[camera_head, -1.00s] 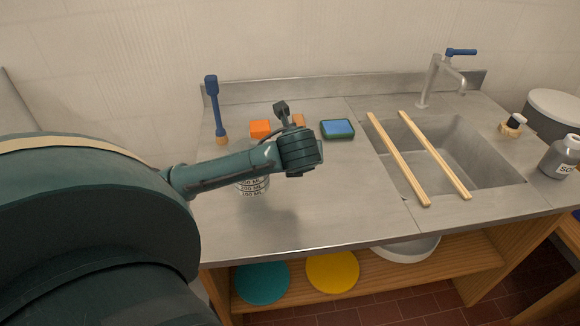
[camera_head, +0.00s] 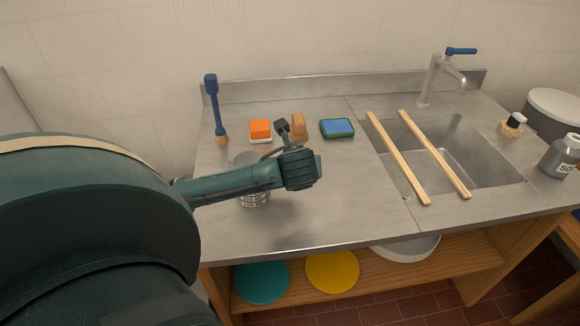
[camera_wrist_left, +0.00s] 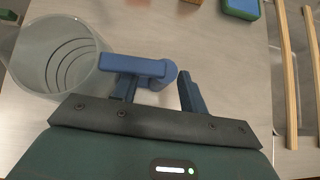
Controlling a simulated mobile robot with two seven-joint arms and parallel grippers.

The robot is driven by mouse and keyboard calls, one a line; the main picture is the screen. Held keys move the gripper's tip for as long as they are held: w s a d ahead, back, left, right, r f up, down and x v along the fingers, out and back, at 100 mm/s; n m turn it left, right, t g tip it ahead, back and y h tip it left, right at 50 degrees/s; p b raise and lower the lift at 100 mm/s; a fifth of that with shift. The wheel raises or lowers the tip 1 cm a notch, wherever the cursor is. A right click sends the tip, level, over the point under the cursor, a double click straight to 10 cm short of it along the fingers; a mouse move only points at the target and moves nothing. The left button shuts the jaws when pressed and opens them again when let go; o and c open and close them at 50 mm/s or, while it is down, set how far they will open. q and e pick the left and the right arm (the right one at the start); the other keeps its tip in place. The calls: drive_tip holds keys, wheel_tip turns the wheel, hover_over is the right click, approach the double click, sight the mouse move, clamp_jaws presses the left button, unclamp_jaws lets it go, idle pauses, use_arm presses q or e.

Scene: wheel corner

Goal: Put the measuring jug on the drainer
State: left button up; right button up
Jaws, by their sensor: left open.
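The measuring jug (camera_head: 254,200), grey and see-through with printed volume marks, stands on the steel counter, partly hidden behind my left arm. In the left wrist view the jug (camera_wrist_left: 55,58) is seen from above at the upper left, and a blue bar, apparently its handle (camera_wrist_left: 140,66), reaches right from it. My left gripper (camera_wrist_left: 157,84) is open, with its fingers on either side of the handle's rounded end; contact cannot be told. Two wooden bars, apparently the drainer (camera_head: 399,160), span the sink. My right gripper is not in view.
A blue-handled brush (camera_head: 215,108), an orange block (camera_head: 260,129), a brown block (camera_head: 299,128) and a blue-green sponge (camera_head: 337,128) stand at the back. The tap (camera_head: 433,78) rises behind the sink (camera_head: 480,165). Counter between jug and sink is clear.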

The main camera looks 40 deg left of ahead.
use_arm(q)
drive_tip(key=shift+s+r, duration=0.1)
drive_tip(key=shift+r, duration=0.15)
drive_tip(key=p+v, duration=0.3)
drive_tip(key=v, duration=0.8)
drive_tip(key=d+f+n+h, duration=0.1)
drive_tip(key=d+f, duration=0.1)
drive_tip(key=f, duration=0.1)
drive_tip(key=d+f+n+h, duration=0.2)
drive_tip(key=d, duration=0.1)
drive_tip(key=d+f+n+h, duration=0.1)
drive_tip(key=d+f, duration=0.2)
drive_tip(key=shift+d+f+n+h, duration=0.1)
drive_tip(key=shift+f+n+h, duration=0.2)
drive_tip(key=shift+f, duration=0.05)
drive_tip(key=s+d+f+n+t+h, duration=0.1)
drive_tip(key=s+d+f+n, duration=0.3)
drive_tip(key=n, duration=0.5)
drive_tip(key=s+d+f+n+t+h, duration=0.2)
drive_tip(key=s+d+f+n+h, duration=0.2)
drive_tip(key=f+n, duration=0.5)
drive_tip(key=shift+s+f+n+t, duration=0.15)
drive_tip(key=shift+s+n+t, duration=0.15)
drive_tip(key=shift+s+n, duration=0.65)
